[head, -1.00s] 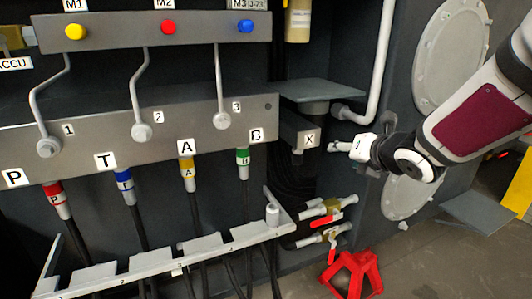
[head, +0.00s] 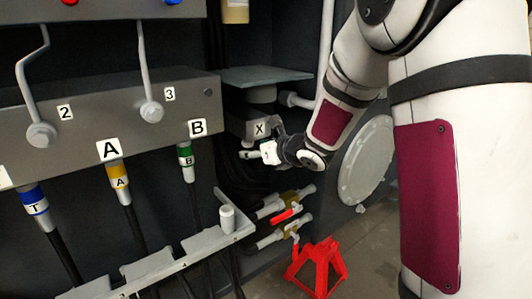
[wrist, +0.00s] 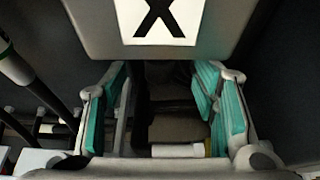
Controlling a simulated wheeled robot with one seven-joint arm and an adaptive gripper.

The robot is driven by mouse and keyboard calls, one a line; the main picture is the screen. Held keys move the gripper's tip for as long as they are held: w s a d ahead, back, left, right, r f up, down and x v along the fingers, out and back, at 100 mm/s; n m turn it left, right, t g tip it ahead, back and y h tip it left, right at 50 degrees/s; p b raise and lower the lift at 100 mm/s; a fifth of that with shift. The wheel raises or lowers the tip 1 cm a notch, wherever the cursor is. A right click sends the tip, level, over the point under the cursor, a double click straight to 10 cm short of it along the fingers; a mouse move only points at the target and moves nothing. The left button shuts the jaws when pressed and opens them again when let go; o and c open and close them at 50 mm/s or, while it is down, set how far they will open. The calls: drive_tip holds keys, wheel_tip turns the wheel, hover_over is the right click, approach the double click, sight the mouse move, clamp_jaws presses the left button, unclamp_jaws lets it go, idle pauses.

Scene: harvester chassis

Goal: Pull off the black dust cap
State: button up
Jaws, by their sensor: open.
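The grey block labelled X (head: 238,124) is under a flat grey plate in the head view. It also fills the top middle of the wrist view (wrist: 100,35). My gripper (head: 250,154) is just below and in front of this block. In the wrist view my gripper (wrist: 162,82) is open, with one teal-padded finger on each side of a dark gap under the block. A very dark shape (wrist: 168,72) lies in that gap, just below the X label. It may be the black dust cap, but I cannot tell it clearly from the dark surroundings. I see no contact with the pads.
Two valves, one with a red lever (head: 285,215), lie below my gripper. A red stand (head: 318,265) is on the floor. Left are the labelled hose couplings, including green B (head: 185,153), and a slotted grey rail (head: 195,254). A light pipe (head: 323,70) rises behind my arm.

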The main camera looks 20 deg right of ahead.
drive_tip(key=shift+x, duration=2.45)
drive_tip(key=shift+c, duration=0.5)
clamp_jaws()
drive_tip(key=shift+f+b, duration=0.2)
drive_tip(key=shift+b, duration=0.3)
wheel_tip(320, 180, down, 4)
drive_tip(key=b, duration=0.5)
drive_tip(key=shift+f+b, duration=0.1)
drive_tip(key=shift+b, duration=0.2)
drive_tip(key=shift+s, duration=0.1)
